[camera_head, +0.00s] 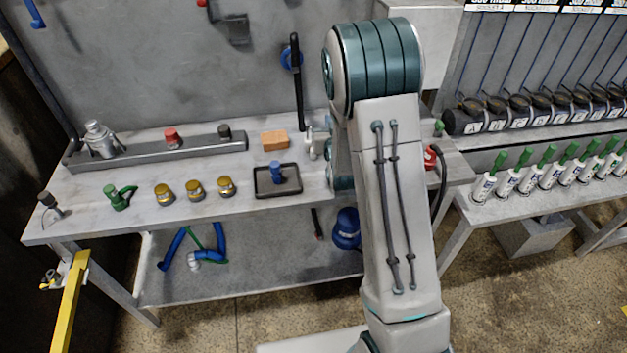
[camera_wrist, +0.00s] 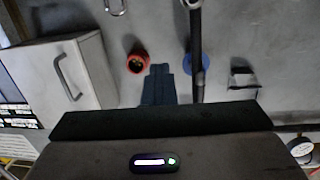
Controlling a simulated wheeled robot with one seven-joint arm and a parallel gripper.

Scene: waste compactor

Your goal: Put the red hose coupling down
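My gripper is hidden behind my arm in the head view. In the wrist view its dark housing fills the bottom, and a dark, narrow shape (camera_wrist: 160,86) juts up from it. I cannot tell whether this shape is fingers, nor what they hold. A red ring-shaped thing with a dark centre (camera_wrist: 137,62) shows beside its tip against the grey wall; contact is unclear. In the head view a red part (camera_head: 431,157) shows just right of my arm, above a dark hose. A red-topped piece (camera_head: 172,137) stands in the grey rack. I cannot tell which is the red hose coupling.
The grey workbench (camera_head: 85,215) holds a green fitting (camera_head: 120,198), several brass pieces, an orange block (camera_head: 274,140) and a black tray (camera_head: 262,189) with a blue piece in it. A black rod (camera_head: 297,85) stands near the wall. White bottles line the right bench.

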